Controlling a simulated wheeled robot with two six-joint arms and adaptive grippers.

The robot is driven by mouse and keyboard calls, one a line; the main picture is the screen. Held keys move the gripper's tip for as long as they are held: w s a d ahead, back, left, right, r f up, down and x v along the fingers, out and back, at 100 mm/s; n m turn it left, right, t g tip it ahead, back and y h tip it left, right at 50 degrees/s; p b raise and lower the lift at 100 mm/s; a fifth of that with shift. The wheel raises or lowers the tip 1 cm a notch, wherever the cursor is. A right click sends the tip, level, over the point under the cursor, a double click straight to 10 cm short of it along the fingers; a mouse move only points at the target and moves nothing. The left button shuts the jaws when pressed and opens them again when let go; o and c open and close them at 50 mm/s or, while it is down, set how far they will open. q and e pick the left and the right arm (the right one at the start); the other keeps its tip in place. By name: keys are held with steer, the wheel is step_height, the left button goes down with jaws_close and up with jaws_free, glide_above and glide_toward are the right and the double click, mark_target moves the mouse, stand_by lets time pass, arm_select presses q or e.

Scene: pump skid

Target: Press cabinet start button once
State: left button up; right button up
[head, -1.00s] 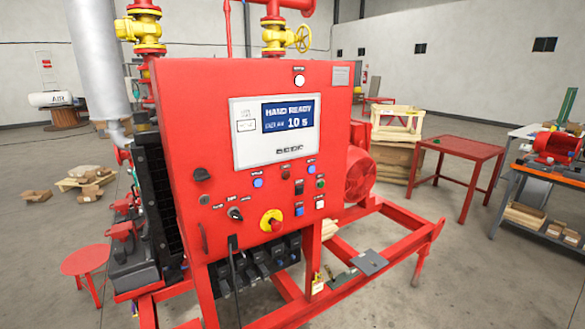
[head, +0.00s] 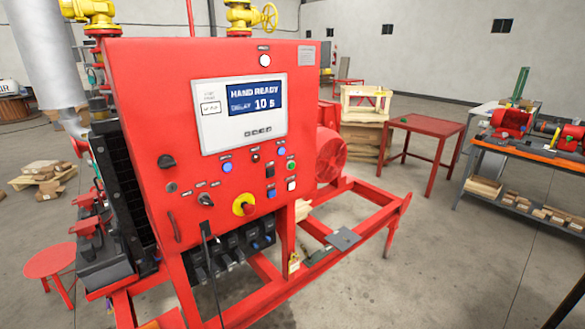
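The red control cabinet (head: 135,110) stands at centre left in the head view, its front facing me. Its screen (head: 254,99) reads "HAND READY" and "DELAY 10 s". Below the screen are several small buttons and lamps, among them a green one (head: 291,166), a blue one (head: 227,168), a black one (head: 270,170) and a white one (head: 291,185). Their labels are too small to read, so I cannot tell which is start. A red mushroom knob on a yellow ring (head: 245,205) and a black rotary switch (head: 206,199) sit lower. Neither gripper is in view.
A red skid frame (head: 350,222) reaches out to the right of the cabinet at low height. A red table (head: 428,125) and an orange-edged workbench (head: 530,155) stand at the right. A red stool (head: 50,261) is at the lower left.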

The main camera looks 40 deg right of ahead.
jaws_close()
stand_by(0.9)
